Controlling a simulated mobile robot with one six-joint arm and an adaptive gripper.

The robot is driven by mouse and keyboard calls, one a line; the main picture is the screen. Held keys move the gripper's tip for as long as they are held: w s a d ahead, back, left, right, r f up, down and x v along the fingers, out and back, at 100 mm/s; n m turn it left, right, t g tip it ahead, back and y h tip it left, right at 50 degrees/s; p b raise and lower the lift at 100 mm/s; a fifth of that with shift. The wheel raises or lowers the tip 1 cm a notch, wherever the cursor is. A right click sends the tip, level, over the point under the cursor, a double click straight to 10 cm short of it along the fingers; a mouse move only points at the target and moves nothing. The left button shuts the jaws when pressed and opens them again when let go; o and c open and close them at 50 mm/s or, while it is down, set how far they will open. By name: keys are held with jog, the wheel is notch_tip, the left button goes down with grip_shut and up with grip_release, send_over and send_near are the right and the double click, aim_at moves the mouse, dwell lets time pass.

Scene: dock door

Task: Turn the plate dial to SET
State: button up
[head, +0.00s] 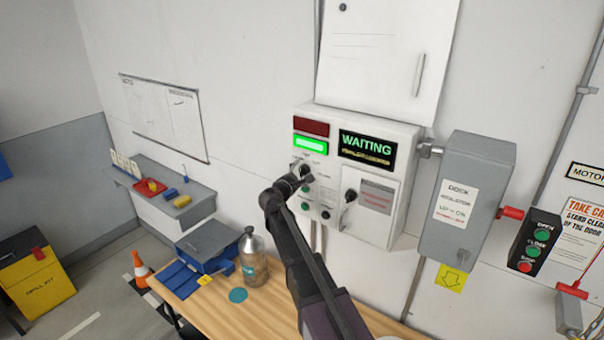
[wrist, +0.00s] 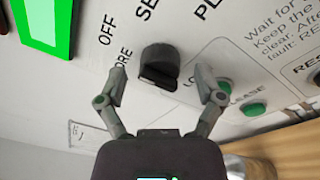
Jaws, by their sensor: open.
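The plate dial (wrist: 158,62) is a dark round knob with a raised grip bar, on the white control panel (wrist: 100,12). In the wrist view the labels OFF, a partly cut-off SE and a partly covered ORE stand around it; its pointed setting cannot be told. My gripper (wrist: 161,76) is open, one finger on each side of the dial's lower part, with no clear contact. In the head view my gripper (head: 304,181) is at the panel's lower left and partly hides the dial area. The panel screen (head: 367,146) reads WAITING.
Green buttons (wrist: 253,109) sit right of the dial, close to my right finger. A black key-like switch (head: 349,196) is farther right on the panel. A grey dock box (head: 466,195) stands right of the panel. A bottle (head: 252,262) stands on the wooden bench (head: 225,315) below.

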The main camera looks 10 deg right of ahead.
jog(key=shift+c, duration=0.2)
jog(key=c, duration=1.1)
